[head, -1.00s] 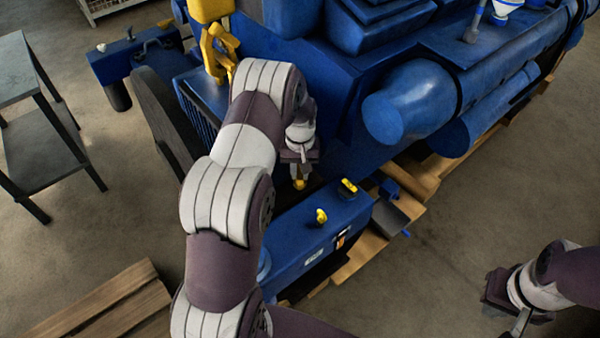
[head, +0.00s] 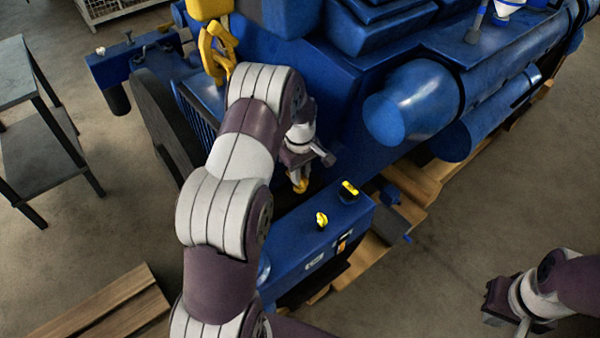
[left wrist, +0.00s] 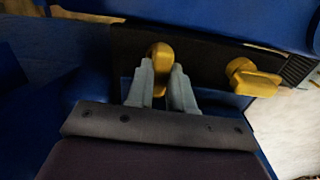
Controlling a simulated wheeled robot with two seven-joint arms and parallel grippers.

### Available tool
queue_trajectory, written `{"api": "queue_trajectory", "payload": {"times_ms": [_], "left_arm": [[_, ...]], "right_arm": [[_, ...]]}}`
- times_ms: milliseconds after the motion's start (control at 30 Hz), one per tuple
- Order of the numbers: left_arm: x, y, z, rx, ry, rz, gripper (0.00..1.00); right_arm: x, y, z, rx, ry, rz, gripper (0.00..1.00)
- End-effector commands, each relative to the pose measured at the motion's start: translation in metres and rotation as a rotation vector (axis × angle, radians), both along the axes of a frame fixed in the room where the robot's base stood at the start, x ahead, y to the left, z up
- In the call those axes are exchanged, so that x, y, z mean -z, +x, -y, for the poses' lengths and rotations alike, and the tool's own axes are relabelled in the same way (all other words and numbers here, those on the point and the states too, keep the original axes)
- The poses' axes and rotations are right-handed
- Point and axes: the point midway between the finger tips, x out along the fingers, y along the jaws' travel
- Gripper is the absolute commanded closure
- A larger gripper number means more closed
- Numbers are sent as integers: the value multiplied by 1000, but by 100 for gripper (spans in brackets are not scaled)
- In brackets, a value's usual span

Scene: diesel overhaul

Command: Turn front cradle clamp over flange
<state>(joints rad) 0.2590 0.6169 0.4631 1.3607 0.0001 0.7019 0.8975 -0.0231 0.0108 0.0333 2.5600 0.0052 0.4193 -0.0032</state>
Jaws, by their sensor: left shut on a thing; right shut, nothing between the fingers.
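A yellow clamp (head: 301,186) shows at the tips of my left gripper (head: 299,180), low at the side of the blue engine (head: 345,110). In the left wrist view, my left gripper (left wrist: 162,78) is shut on this yellow clamp (left wrist: 160,56), its two grey fingers on either side. A second yellow clamp (left wrist: 254,80) sits to the right on the same dark strip. How far the held clamp lies over the flange cannot be told. My right gripper (head: 520,326) is shut and empty at the lower right, away from the engine.
A blue box (head: 315,245) with yellow knobs stands just in front of my left gripper. Wooden pallet boards (head: 415,182) lie under the engine. A dark shelf table (head: 45,145) stands at the left. The floor at right is clear.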

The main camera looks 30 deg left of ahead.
Motion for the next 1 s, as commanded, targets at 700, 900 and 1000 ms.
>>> {"api": "queue_trajectory", "payload": {"times_ms": [700, 900, 1000], "left_arm": [[-1, 1, -1, -22, 2, 4, 53], [-1, 1, 0, -22, 1, 3, 53], [-8, 2, -1, -22, 2, 6, 53]], "right_arm": [[0, 0, 0, 0, 0, 0, 100], [1, 0, 0, 0, 0, 0, 100], [6, 0, 0, 0, 0, 0, 100]]}}
